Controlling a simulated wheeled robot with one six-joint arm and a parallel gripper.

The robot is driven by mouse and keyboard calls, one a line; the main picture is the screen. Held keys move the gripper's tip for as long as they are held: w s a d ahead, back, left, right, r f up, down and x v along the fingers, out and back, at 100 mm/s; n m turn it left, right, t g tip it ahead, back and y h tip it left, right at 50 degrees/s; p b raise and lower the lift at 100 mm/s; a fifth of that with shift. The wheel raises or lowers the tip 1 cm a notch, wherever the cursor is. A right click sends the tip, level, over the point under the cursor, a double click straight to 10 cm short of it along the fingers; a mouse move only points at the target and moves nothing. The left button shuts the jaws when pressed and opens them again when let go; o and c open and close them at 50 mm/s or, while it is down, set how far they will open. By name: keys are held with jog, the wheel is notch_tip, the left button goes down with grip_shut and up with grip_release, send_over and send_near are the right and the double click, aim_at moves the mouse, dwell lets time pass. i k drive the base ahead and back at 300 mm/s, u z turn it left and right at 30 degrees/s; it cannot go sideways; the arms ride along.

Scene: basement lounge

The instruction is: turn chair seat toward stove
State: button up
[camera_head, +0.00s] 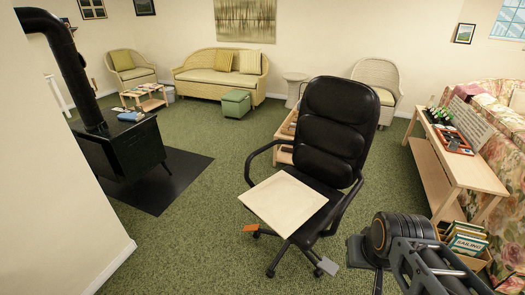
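The black office chair (338,130) stands upright in the middle of the room, with a tall padded back, two armrests and a castered base. A square cream board or cushion (283,203) lies over the front of its seat, which faces the lower left of the picture. The black stove (123,150) stands at the left on a dark floor mat (170,182), its pipe rising behind the wall edge. My arm comes in at the lower right, close to the chair's right side. I see no clear contact with the chair.
A wooden console table (450,165) and floral sofa (505,130) stand at the right, with a crate of books (466,240) below. A low wooden shelf (285,133) is close behind the chair. Green carpet (205,225) is clear between chair and stove. A white wall edge fills the lower left.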

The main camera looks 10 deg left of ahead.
aim_at(338, 118)
jog(key=u, duration=0.65)
jog(key=i, duration=0.6)
jog(key=u, duration=1.05)
jog(key=i, duration=1.8)
jog(key=z, duration=1)
jog(key=i, duration=0.7)
jog(key=z, duration=0.65)
